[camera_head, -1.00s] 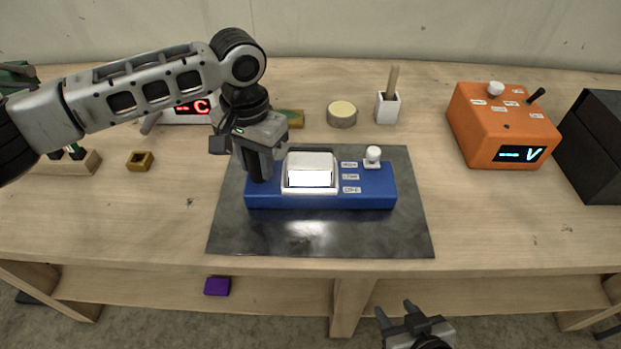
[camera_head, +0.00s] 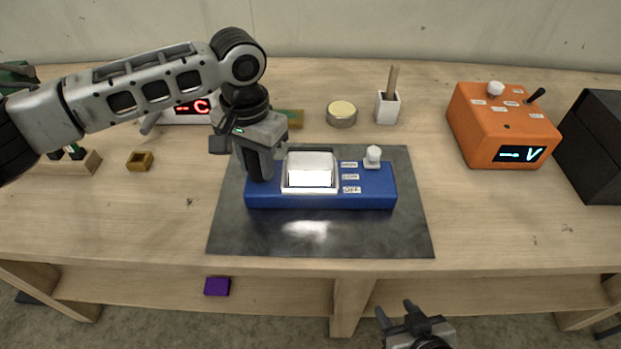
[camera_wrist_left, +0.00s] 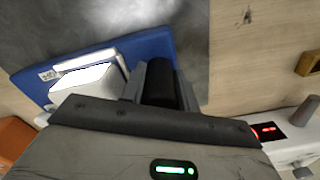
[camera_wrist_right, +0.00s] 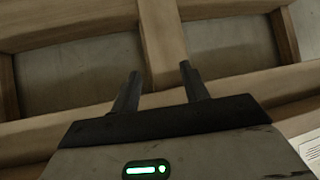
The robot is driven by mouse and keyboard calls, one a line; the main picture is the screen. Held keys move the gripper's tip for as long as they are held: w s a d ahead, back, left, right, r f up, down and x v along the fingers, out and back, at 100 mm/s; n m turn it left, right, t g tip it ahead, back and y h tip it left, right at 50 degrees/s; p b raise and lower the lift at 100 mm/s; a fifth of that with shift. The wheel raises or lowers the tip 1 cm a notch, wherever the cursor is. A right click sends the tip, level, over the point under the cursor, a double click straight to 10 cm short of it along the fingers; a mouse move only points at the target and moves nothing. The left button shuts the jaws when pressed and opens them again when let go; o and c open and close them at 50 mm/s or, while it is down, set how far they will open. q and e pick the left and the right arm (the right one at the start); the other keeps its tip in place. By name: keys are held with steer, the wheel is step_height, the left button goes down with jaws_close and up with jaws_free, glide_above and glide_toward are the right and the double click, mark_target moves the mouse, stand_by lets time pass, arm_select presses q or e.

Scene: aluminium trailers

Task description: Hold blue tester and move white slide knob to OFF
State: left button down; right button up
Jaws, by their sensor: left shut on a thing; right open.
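The blue tester (camera_head: 320,201) lies on a dark mat on the table, with a lit white display housing on top. It also shows in the left wrist view (camera_wrist_left: 150,48). Its white slide knob (camera_head: 373,155) is at the back right, beside the topmost of three labels; the lowest label reads OFF (camera_head: 351,190). My left gripper (camera_head: 258,170) is shut on the left end of the tester. My right gripper (camera_head: 396,312) is open and empty, low in front of the table; its two fingers (camera_wrist_right: 160,88) are apart in the right wrist view.
An orange box (camera_head: 505,125) with its own white knob and black lever stands at the right, beside a black box (camera_head: 595,145). A white cup (camera_head: 387,108) and a round tin (camera_head: 341,115) stand behind the mat (camera_head: 415,225). A purple block (camera_head: 217,286) lies on the lower shelf.

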steer(key=shift+m+h, duration=0.5)
steer(key=shift+m, duration=0.3)
steer(key=d+r, duration=0.2)
steer(key=r, duration=0.2)
steer(key=d+r, duration=0.2)
steer(key=r, duration=0.3)
steer(key=d+r, duration=0.3)
steer(key=r, duration=0.2)
steer(key=shift+s+r, duration=0.15)
steer(key=shift+s, duration=0.25)
steer(key=n+t+y, duration=0.2)
steer(key=n+y, duration=0.2)
glide_toward(376, 153)
steer(key=s+d, duration=0.2)
steer(key=s, duration=0.2)
steer(key=r, duration=0.1)
steer(key=shift+t, duration=0.3)
steer(key=x, duration=1.2)
steer(key=shift+w+a, duration=0.25)
